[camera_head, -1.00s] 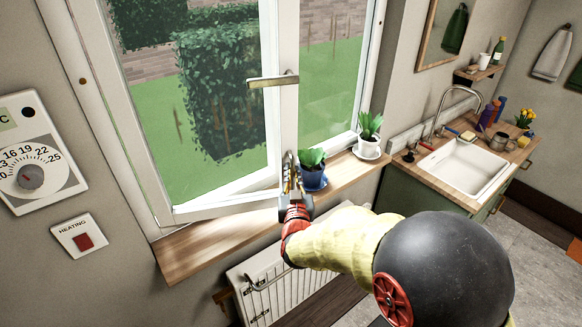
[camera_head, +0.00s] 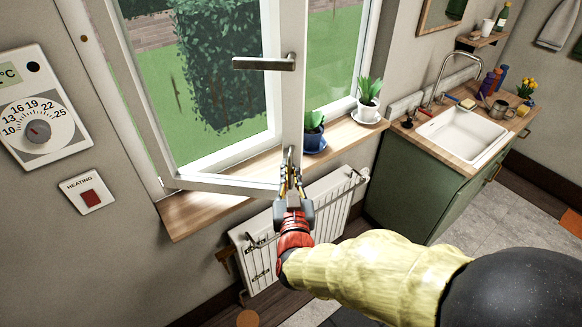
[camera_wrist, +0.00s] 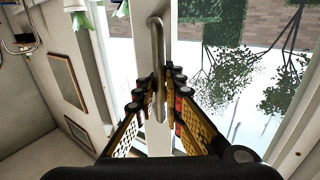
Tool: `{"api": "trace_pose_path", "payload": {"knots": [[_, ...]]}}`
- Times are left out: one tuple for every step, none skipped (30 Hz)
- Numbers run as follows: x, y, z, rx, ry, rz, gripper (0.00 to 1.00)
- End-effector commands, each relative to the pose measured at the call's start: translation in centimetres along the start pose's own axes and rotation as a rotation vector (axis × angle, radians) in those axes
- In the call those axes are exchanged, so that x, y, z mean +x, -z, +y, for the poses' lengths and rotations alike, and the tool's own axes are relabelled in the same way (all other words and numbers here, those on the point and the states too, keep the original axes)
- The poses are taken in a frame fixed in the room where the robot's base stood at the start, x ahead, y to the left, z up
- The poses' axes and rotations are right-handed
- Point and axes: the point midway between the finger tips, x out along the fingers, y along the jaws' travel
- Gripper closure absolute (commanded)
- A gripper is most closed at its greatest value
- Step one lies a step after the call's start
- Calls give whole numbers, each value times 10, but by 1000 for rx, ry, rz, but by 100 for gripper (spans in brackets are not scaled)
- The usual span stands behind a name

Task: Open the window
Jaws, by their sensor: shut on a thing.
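The window sash (camera_head: 225,182), a white frame with glass, stands swung inward over the sill, hinged at its left side. Its lever handle (camera_head: 262,63) lies level, pointing left. My gripper (camera_head: 290,172) is at the lower right of the sash, below the lever. In the wrist view, my gripper (camera_wrist: 161,88) has its fingers closed around a grey metal bar (camera_wrist: 155,42) on the white frame. In the head view my fingers hide most of this bar.
The wooden sill (camera_head: 200,213) holds a blue-potted plant (camera_head: 313,135) and a white-potted plant (camera_head: 368,105), right of the sash. A radiator (camera_head: 325,205) sits below. A sink counter (camera_head: 465,135) stands at right. A thermostat (camera_head: 40,105) and heating switch (camera_head: 87,192) are on the left wall.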

Motion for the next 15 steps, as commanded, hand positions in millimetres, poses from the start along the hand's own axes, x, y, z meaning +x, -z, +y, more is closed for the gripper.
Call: {"api": "trace_pose_path", "payload": {"knots": [[0, 0, 0, -1, -1, 0, 100], [0, 0, 0, -1, -1, 1, 100], [0, 0, 0, -1, -1, 1, 100], [0, 0, 0, -1, 0, 1, 100], [0, 0, 0, -1, 0, 1, 100], [0, 0, 0, -1, 0, 1, 100], [0, 0, 0, -1, 0, 1, 100], [0, 0, 0, -1, 0, 1, 91], [0, 0, 0, -1, 0, 1, 88], [0, 0, 0, 0, 0, 1, 87], [0, 0, 0, 0, 0, 1, 85], [0, 0, 0, 0, 0, 1, 83], [0, 0, 0, 0, 0, 1, 81], [0, 0, 0, 0, 0, 1, 79], [0, 0, 0, 0, 0, 1, 77]]}}
